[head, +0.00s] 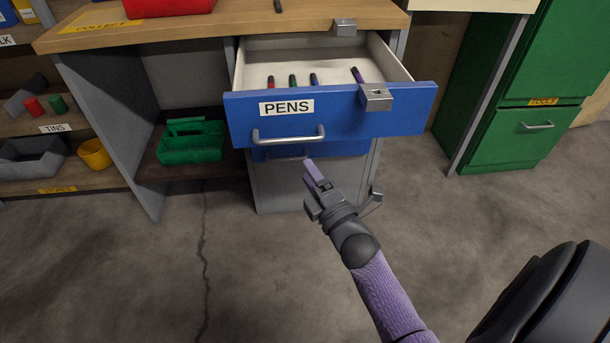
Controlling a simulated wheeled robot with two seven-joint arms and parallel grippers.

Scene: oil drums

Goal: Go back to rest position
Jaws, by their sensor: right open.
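My right gripper (316,178) is open and empty, just below the front of the blue drawer (400,118) labelled PENS. It is apart from the drawer's metal handle (289,138), as far as I can tell. The drawer is pulled out. Inside lie a red pen (271,83), a green pen (292,81), a blue pen (314,80) and a purple pen (357,75). My left gripper is not in view.
The wooden workbench (200,32) stands over the drawer, with a red container (168,7) on top. A green caddy (192,140) sits on the lower shelf. Green tool cabinets (530,140) stand at right. The concrete floor (240,270) in front is clear.

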